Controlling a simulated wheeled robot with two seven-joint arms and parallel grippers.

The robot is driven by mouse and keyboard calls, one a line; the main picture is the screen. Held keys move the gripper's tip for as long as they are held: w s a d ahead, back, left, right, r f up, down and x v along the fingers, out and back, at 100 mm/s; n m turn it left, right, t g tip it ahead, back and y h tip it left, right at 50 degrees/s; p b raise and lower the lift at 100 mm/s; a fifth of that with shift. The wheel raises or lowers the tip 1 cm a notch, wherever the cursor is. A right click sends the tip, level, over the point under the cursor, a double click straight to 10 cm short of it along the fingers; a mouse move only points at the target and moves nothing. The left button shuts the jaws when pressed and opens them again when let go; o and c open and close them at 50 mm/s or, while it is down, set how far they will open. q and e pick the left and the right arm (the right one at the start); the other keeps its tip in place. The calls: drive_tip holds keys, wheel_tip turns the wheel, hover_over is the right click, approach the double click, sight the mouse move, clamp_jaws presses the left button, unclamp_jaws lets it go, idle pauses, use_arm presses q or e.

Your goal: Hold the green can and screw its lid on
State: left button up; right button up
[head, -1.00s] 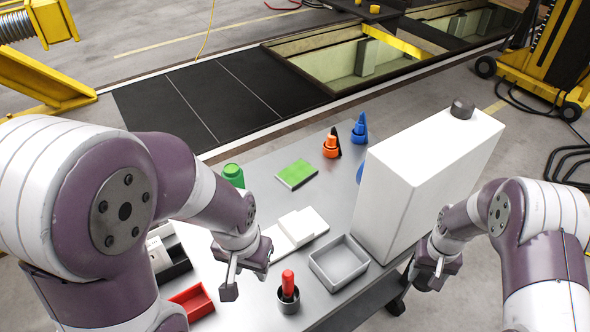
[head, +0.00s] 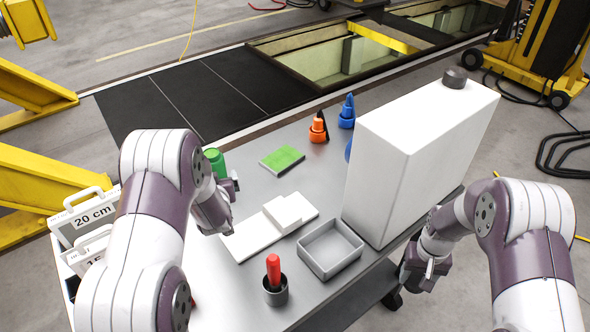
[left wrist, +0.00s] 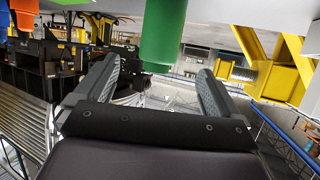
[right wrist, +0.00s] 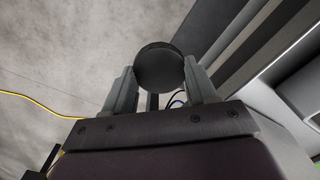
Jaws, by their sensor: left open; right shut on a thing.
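The green can (head: 214,160) stands on the far left part of the table, partly hidden by my left arm. My left gripper (head: 233,184) is open beside it, at its near right. In the left wrist view the can (left wrist: 163,35) shows beyond the two spread fingers, apart from them. My right gripper (head: 430,270) is low at the right, off the table's near right edge. In the right wrist view it is shut on a dark round lid (right wrist: 159,68). The lid cannot be made out in the head view.
A tall white container (head: 405,165) with a dark cap stands on the table between my arms. A grey tray (head: 330,270), a red-handled tool in a cup (head: 275,297), a white block (head: 283,213), a green pad (head: 282,160) and orange (head: 318,130) and blue bottles (head: 346,115) stand around.

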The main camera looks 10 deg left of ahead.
sight(214, 166)
use_arm(q)
drive_tip(key=shift+w+r, duration=0.1)
use_arm(e)
drive_tip(key=shift+d, duration=0.15)
drive_tip(key=shift+r, duration=0.1)
use_arm(q)
drive_tip(key=p+x, duration=0.1)
drive_tip(key=x, duration=0.6)
use_arm(e)
drive_tip(key=shift+r, duration=0.4)
drive_tip(key=shift+r, duration=0.1)
use_arm(q)
drive_tip(key=p+x, duration=0.1)
drive_tip(key=x, duration=0.4)
drive_tip(key=shift+p, duration=0.3)
use_arm(e)
drive_tip(key=shift+r, duration=0.6)
